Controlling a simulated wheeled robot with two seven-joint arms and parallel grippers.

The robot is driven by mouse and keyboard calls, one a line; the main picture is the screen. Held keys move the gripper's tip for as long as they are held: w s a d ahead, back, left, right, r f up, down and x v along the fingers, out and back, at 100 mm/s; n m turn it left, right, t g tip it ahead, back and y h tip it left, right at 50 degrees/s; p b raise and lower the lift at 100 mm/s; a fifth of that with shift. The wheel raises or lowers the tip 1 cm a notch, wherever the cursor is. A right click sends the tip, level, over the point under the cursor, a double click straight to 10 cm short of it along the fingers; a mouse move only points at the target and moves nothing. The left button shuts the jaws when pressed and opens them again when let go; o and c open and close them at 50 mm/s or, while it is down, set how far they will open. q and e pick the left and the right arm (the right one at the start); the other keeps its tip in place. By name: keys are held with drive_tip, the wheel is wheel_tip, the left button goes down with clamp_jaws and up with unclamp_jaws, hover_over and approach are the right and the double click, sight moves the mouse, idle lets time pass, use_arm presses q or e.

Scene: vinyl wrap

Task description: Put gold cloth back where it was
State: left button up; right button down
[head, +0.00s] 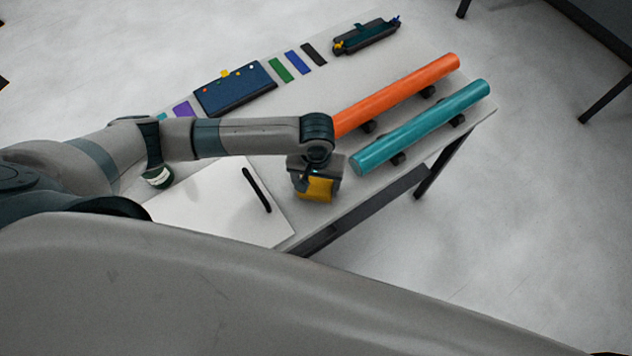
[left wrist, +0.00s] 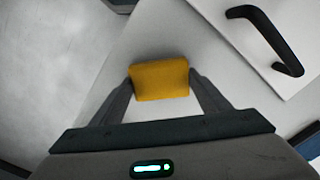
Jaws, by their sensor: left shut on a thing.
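The gold cloth (head: 317,189) is a small folded yellow block at the front edge side of the table, below the rolls in the head view. My left gripper (head: 310,184) is over it, pointing down. In the left wrist view the gold cloth (left wrist: 160,79) sits between the two fingers of my left gripper (left wrist: 160,84), which is shut on it. I cannot tell whether the cloth touches the table. My right gripper is not in view.
An orange roll (head: 400,93) and a teal roll (head: 425,125) lie on dark supports at the right. A white panel with a black handle (head: 257,190) lies left of the gripper. A dark blue case (head: 235,89), colour strips (head: 281,70) and a tool holder (head: 366,37) stand farther back.

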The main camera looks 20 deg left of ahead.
sight(316, 186)
use_arm(q)
drive_tip(key=shift+f, duration=0.15)
drive_tip(key=o, duration=1)
drive_tip(key=shift+r, duration=0.8)
wheel_tip(316, 186, up, 11)
drive_tip(key=b, duration=0.2)
drive_tip(key=shift+b, duration=0.35)
drive_tip(key=shift+f, duration=0.15)
